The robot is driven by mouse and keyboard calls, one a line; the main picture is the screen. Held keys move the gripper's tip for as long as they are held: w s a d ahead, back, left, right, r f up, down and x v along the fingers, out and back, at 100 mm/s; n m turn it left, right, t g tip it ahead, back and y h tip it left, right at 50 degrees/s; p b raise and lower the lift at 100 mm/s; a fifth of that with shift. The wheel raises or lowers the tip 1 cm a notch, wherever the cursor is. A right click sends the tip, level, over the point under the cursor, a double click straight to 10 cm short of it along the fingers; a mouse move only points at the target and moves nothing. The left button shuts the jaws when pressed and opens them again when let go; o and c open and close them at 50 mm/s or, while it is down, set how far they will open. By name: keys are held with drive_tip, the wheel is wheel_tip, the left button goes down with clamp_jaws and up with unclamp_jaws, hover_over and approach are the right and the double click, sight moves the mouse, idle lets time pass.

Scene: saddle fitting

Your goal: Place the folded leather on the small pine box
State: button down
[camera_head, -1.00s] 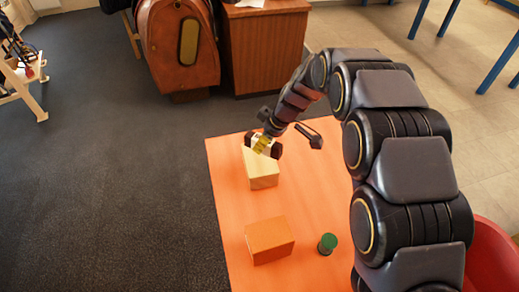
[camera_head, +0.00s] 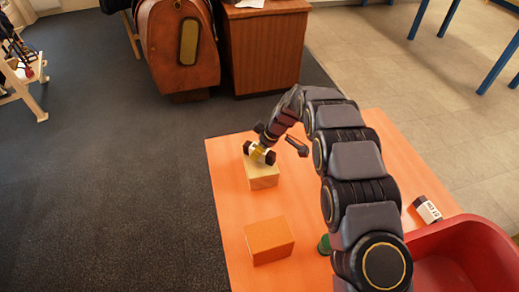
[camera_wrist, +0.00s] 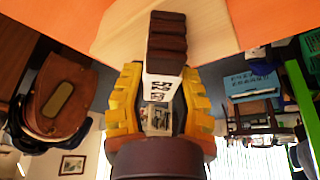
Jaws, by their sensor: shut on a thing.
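My gripper (camera_head: 259,153) is over the small pine box (camera_head: 262,174), a pale wooden block on the orange table. In the wrist view the gripper's yellow fingers (camera_wrist: 160,104) are shut on the folded leather (camera_wrist: 166,42), a dark brown ridged bundle with a white printed band. The leather points toward the pale top of the pine box (camera_wrist: 118,32), which shows behind it. In the head view the gripper hides most of the leather. I cannot tell whether the leather touches the box.
An orange-brown box (camera_head: 270,241) stands nearer on the table (camera_head: 230,215). A green-topped cylinder (camera_head: 324,245) is partly hidden by my arm. A dark item with a white label (camera_head: 427,209) lies at the right, beside a red bin (camera_head: 468,240).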

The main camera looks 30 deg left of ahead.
drive_tip(key=shift+f, duration=0.1)
drive_tip(key=c, duration=0.9)
unclamp_jaws()
drive_tip(key=v, duration=1.1)
drive_tip(key=shift+w+a, duration=0.1)
drive_tip(key=shift+d+r, duration=0.25)
drive_tip(key=shift+r, duration=0.35)
